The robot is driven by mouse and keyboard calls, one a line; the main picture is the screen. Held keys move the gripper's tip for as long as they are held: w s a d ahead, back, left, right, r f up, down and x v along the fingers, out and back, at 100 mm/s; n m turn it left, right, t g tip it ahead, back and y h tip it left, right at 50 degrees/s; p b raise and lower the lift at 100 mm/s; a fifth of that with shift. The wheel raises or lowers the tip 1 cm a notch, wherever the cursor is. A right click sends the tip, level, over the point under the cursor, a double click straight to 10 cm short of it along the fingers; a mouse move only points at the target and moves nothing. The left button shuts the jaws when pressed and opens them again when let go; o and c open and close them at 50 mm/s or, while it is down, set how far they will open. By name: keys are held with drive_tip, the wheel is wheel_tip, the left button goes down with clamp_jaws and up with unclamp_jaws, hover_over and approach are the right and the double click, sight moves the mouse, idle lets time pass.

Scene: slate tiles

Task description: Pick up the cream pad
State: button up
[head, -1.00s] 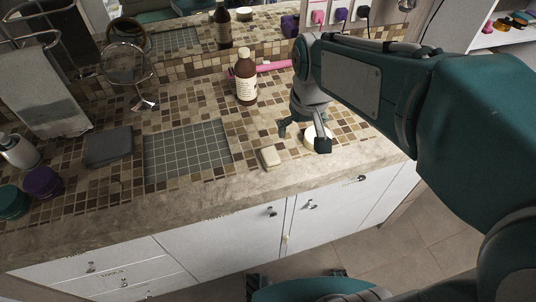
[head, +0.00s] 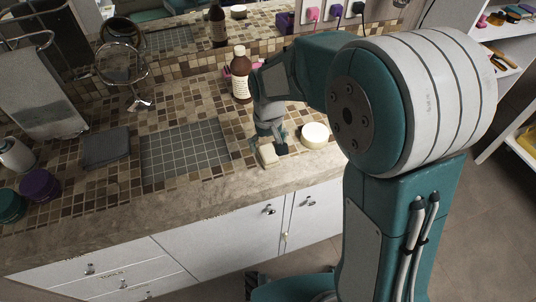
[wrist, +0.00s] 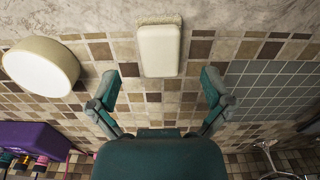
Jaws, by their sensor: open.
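The cream pad (head: 268,156) is a small rounded block lying on the tiled counter near its front edge. In the wrist view the pad (wrist: 160,50) shows whole, with a rough tan strip along its far end. My gripper (head: 268,145) is open and empty over the counter, just behind the pad in the head view. In the wrist view my gripper (wrist: 161,82) has its fingers spread wide, one to each side of the pad's line, with the pad's near end close to the fingertips. I cannot tell the height above the counter.
A round cream-white dish or tin (head: 315,135) stands right of the pad. A brown bottle (head: 241,75) stands behind. A grey grid mat (head: 185,150) lies left, with a dark folded cloth (head: 106,147) beyond. A purple box (wrist: 30,143) shows in the wrist view.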

sight(268, 151)
wheel_tip(268, 151, down, 4)
drive_tip(key=shift+w+f, duration=0.1)
drive_tip(key=shift+f, duration=0.1)
drive_tip(key=c, duration=1)
drive_tip(key=shift+o, duration=0.2)
drive_tip(key=shift+r, duration=0.15)
drive_tip(key=shift+r, duration=0.35)
wheel_tip(268, 151, up, 2)
drive_tip(key=shift+r, duration=0.15)
drive_tip(key=s+d+r, duration=0.4)
drive_tip(key=s+r, duration=0.5)
drive_tip(key=s, duration=0.4)
drive_tip(key=shift+s+d+r, duration=0.15)
drive_tip(key=shift+d+r, duration=0.05)
drive_tip(key=shift+r, duration=0.2)
